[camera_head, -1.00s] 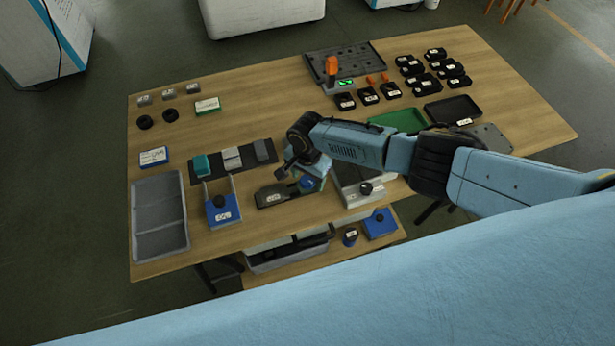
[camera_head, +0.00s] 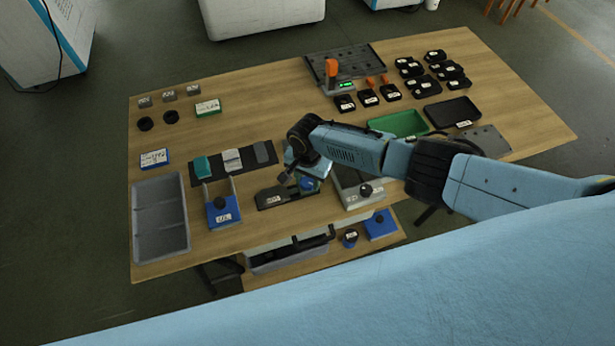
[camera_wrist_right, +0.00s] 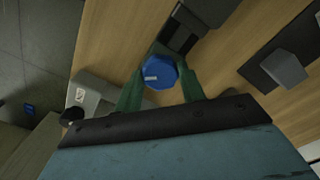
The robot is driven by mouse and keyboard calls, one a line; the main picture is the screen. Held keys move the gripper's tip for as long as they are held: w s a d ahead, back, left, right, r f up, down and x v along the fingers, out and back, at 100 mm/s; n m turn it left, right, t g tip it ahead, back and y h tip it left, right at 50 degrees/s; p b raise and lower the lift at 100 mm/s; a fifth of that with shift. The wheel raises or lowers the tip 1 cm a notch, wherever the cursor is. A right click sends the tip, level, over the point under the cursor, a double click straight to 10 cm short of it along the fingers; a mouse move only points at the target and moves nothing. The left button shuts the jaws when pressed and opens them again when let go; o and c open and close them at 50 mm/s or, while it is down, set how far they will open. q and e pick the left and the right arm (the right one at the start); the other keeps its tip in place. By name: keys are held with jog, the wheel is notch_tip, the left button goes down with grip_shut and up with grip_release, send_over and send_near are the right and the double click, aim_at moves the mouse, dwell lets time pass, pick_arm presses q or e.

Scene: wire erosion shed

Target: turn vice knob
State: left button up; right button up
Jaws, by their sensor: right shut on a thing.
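The vice has a dark body (camera_head: 272,198) lying near the front middle of the table in the head view. Its round blue knob (camera_wrist_right: 160,72) with a pale mark on top shows clearly in the right wrist view. In the head view the knob (camera_head: 308,184) is partly hidden by my right wrist. My right gripper (camera_wrist_right: 161,80) has its two green fingers on either side of the knob and is shut on it. In the head view the right gripper (camera_head: 306,180) is at the right end of the vice. My left gripper is not in view.
A blue block with a black knob (camera_head: 221,211) and a grey tray (camera_head: 160,250) stand to the left. A grey fixture with a black knob (camera_head: 364,194) is close on the right. A green tray (camera_head: 398,122) lies behind my right arm.

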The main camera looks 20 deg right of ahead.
jog(key=shift+n, duration=1.2)
jog(key=n, duration=0.4)
jog(key=shift+n+p, duration=0.3)
jog(key=shift+p, duration=0.05)
jog(key=n, duration=0.3)
jog(key=shift+n, duration=0.3)
jog(key=n, duration=0.3)
jog(key=shift+n, duration=0.3)
jog(key=n, duration=0.3)
jog(key=shift+n, duration=0.3)
jog(key=n, duration=0.3)
jog(key=shift+n, duration=0.4)
jog(key=n, duration=0.3)
jog(key=shift+w+b, duration=0.1)
jog(key=shift+b, duration=0.25)
jog(key=shift+n, duration=2)
